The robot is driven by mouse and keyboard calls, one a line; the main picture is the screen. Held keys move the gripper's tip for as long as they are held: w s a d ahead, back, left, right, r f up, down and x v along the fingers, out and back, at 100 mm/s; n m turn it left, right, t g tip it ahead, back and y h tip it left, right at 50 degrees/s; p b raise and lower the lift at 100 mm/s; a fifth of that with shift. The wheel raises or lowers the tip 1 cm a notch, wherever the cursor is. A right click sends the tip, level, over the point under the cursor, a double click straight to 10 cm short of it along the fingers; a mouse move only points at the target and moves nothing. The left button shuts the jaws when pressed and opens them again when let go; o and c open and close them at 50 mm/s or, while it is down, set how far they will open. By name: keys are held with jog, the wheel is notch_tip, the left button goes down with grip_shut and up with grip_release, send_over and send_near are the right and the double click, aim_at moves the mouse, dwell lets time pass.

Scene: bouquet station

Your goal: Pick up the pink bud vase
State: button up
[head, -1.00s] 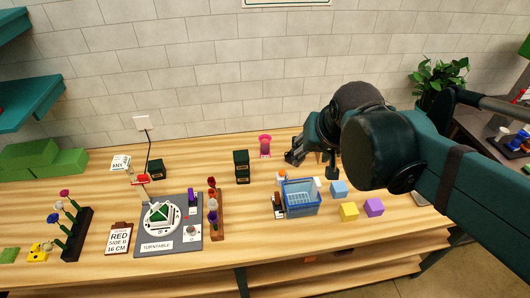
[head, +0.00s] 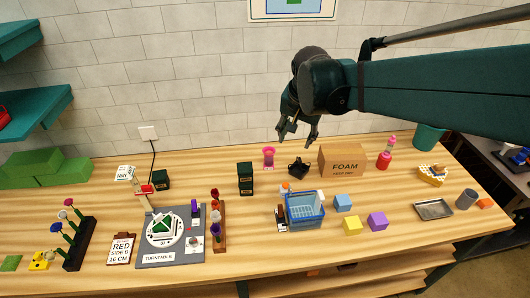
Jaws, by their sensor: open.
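A pink, see-through, vase-like vessel (head: 268,157) stands upright at the back of the wooden bench, near the wall. A second pink item, a bottle shape with a narrow top (head: 385,154), stands farther right beside the foam box. I cannot tell its exact kind. My gripper (head: 297,137) is open and empty, with its fingers pointing down. In the picture it is up and to the right of the see-through pink vessel, apart from it. It shows above a small black object (head: 298,167).
The cardboard FOAM box (head: 342,160) stands right of the black object. A dark green box (head: 245,178) stands left of the pink vessel. A turntable (head: 166,236) is at left.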

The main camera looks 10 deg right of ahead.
jog(key=w+a+f+m+g, duration=0.1)
jog(key=w+f+m, duration=0.1)
jog(key=w+f, duration=0.35)
jog(key=w+a+f+m+g, duration=0.1)
jog(key=w+a+f+m, duration=0.1)
jog(key=w, duration=0.7)
jog(key=m+g+h, duration=0.1)
jog(key=m+g, duration=0.1)
jog(key=m, duration=0.2)
send_near(269, 153)
jog(key=s, duration=0.2)
jog(key=shift+a+f+p, duration=0.25)
jog(key=shift+f+p, duration=0.05)
jog(key=shift+p, duration=0.05)
jog(key=shift+f, duration=0.1)
jog(key=shift+d+f, duration=0.2)
jog(key=shift+f, duration=1)
jog(key=shift+d+f+p, duration=0.25)
jog(key=shift+f, duration=1.05)
jog(key=shift+d+f+p, duration=0.2)
jog(key=shift+f+p, duration=0.05)
jog(key=shift+f, duration=1)
